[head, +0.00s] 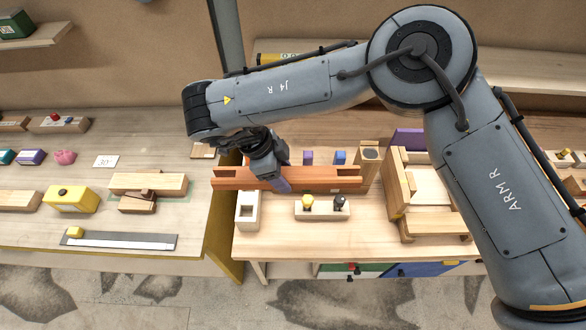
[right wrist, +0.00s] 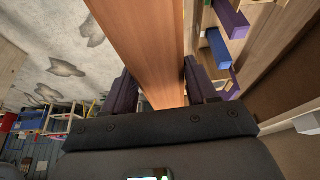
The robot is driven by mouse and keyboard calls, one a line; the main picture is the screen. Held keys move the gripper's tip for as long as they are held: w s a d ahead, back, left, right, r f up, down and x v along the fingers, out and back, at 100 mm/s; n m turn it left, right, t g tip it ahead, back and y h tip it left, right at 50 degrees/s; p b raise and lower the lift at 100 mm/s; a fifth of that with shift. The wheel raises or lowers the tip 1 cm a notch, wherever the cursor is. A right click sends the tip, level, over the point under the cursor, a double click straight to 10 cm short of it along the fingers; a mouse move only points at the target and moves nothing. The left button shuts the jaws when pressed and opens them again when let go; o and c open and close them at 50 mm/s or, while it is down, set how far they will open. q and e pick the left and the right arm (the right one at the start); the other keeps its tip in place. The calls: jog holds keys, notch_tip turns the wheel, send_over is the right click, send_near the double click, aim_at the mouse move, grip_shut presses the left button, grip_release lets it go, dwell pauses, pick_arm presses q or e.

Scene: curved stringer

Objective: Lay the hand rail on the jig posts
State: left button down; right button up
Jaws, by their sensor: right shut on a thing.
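The reddish-brown hand rail (head: 325,182) runs left to right over the back of the right-hand bench in the head view. My right gripper (head: 281,184) is shut on it, left of its middle. In the right wrist view the rail (right wrist: 150,45) runs up and away between the two dark jaws of that gripper (right wrist: 158,88). A pale upright wooden block (head: 370,165) stands by the rail's right end; I cannot tell if they touch. I cannot clearly make out the jig posts. My left gripper is not in view.
Purple (head: 308,157) and blue (head: 340,157) blocks lie behind the rail. A wooden frame (head: 405,195) stands at right.

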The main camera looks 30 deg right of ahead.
jog(key=w+m+y+p, duration=0.1)
jog(key=m, duration=0.2)
jog(key=w+r+m+g+y+p, duration=0.1)
jog(key=m+p, duration=0.1)
jog(key=m, duration=0.1)
jog(key=w+a+m+g+p, duration=0.1)
jog(key=m, duration=0.2)
jog(key=shift+r+y+p, duration=0.15)
jog(key=shift+y+p, duration=0.15)
jog(key=shift+y, duration=0.1)
jog(key=w+d+m+t+y+p, duration=0.1)
jog(key=d+m+p, duration=0.4)
jog(key=d+m, duration=0.5)
jog(key=w+d+f+m+t+y+p, duration=0.1)
jog(key=d+m+t+y+p, duration=0.3)
jog(key=d+m, duration=0.6)
jog(key=w+m+t+p, duration=0.1)
jog(key=m+p, duration=0.1)
jog(key=m, duration=0.5)
jog(key=shift+w+f+t+p, duration=0.15)
jog(key=shift+w+t+p, duration=0.05)
jog(key=shift+t+p, duration=0.1)
jog(key=shift+d, duration=0.1)
